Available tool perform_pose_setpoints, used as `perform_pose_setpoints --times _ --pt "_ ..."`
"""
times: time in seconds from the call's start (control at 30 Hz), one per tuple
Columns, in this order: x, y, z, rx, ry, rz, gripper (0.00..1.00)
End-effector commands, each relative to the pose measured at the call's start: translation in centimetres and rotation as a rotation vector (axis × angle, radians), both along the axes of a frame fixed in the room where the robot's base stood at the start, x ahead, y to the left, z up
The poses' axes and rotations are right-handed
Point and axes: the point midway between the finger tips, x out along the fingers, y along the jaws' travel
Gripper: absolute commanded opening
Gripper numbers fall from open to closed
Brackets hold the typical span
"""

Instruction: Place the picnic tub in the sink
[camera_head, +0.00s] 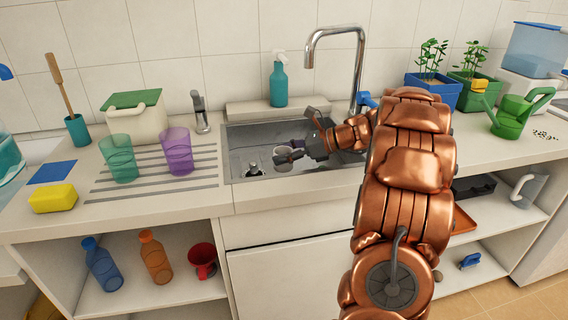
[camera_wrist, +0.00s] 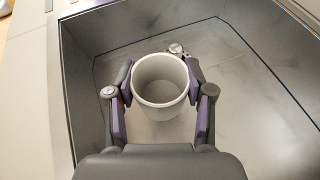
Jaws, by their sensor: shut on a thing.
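The picnic tub looks like a small pale round cup, open at the top. It shows in the wrist view (camera_wrist: 160,101) between the two fingers, and partly hidden by them in the head view (camera_head: 286,162). My gripper (camera_head: 288,151) is shut on its sides, with purple-edged finger pads on either side in the wrist view (camera_wrist: 162,92). The tub is upright over the metal sink (camera_head: 238,143), within the basin's outline. I cannot tell whether its base touches the sink floor.
A chrome tap (camera_head: 335,30) arches behind my arm. A teal spray bottle (camera_head: 278,84) stands behind the sink. Green (camera_head: 119,158) and purple (camera_head: 177,151) tumblers stand on the drainboard to the left. The basin floor (camera_wrist: 245,115) right of the tub is bare.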

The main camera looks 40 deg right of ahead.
Motion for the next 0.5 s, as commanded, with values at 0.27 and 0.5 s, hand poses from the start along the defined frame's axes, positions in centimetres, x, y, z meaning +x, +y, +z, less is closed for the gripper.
perform_pose_setpoints --times 0.27,0.5 --pt "0.0 0.0 -3.0 -0.001 0.0 0.0 0.18" --pt "0.1 0.1 -3.0 0.0 0.0 0.001 0.18"
